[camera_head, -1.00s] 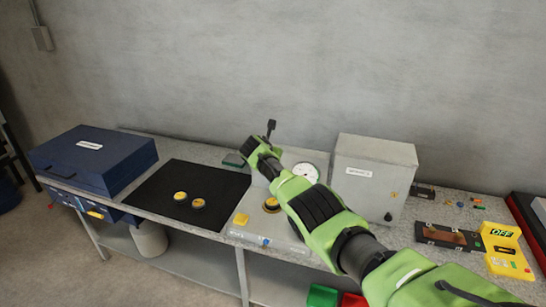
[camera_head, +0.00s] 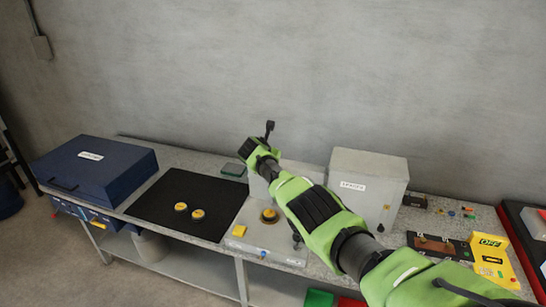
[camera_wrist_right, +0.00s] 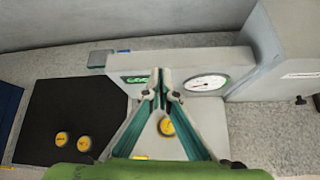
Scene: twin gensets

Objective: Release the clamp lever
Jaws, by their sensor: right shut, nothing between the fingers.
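My right gripper (camera_wrist_right: 161,88) is shut and empty. In the right wrist view its fingertips meet in front of the grey test fixture (camera_wrist_right: 205,118), which has a green display (camera_wrist_right: 137,79) and a round white gauge (camera_wrist_right: 207,83). A yellow-topped round part (camera_wrist_right: 166,127) sits on the fixture, seen between the fingers. A small dark knob or lever (camera_wrist_right: 235,163) shows at the fixture's lower right; I cannot tell if it is the clamp lever. In the head view my right arm covers part of the fixture (camera_head: 262,238). My left gripper is not in view.
A black mat (camera_head: 160,212) with two yellow-topped parts (camera_head: 189,210) lies left of the fixture, beside a blue case (camera_head: 95,170). A grey cabinet (camera_head: 368,190) stands close on the right. A yellow OFF unit (camera_head: 492,262) is further right. The wall is behind.

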